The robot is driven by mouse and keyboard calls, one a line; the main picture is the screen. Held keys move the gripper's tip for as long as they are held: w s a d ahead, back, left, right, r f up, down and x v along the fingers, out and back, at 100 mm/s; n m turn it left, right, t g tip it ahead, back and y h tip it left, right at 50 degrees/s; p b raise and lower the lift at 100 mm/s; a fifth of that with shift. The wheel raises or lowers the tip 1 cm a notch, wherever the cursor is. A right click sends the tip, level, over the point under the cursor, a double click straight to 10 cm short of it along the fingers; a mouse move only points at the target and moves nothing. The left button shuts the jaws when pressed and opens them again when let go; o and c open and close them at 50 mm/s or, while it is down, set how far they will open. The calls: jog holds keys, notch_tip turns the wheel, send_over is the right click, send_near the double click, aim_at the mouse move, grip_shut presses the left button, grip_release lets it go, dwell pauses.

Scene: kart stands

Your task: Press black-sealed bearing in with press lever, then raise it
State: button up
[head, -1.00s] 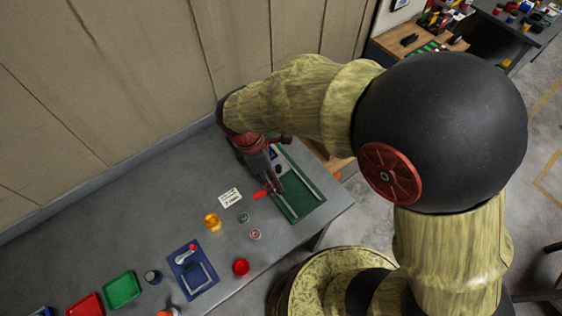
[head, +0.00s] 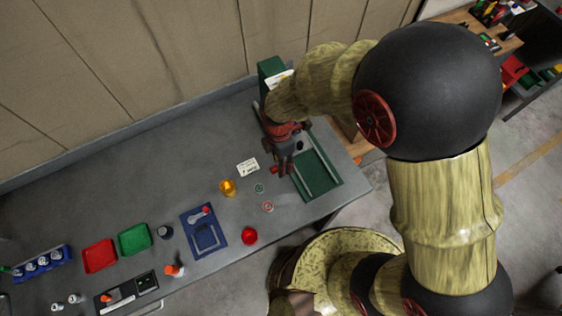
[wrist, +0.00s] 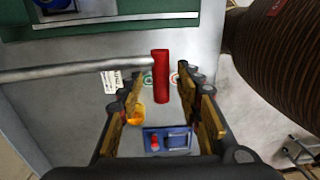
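The press has a green bed (head: 322,182) and a green column top (head: 271,66) at the back right of the bench. Its lever shows in the wrist view as a grey rod (wrist: 75,68) ending in a red handle (wrist: 160,78). The handle also shows in the head view (head: 274,170). My gripper (wrist: 159,88) is open, with its fingers on either side of the handle and gaps to both. In the head view my gripper (head: 286,168) is over the left part of the press. I cannot make out the black-sealed bearing or whether it is seated.
Two small rings, one green (head: 259,188) and one reddish (head: 267,207), lie left of the press near an orange cup (head: 228,187) and a white card (head: 247,165). The wall runs behind the bench.

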jog(key=shift+s+f, duration=0.1)
jog(key=shift+f, duration=0.25)
jog(key=shift+c, duration=0.2)
jog(key=c, duration=0.8)
grip_shut()
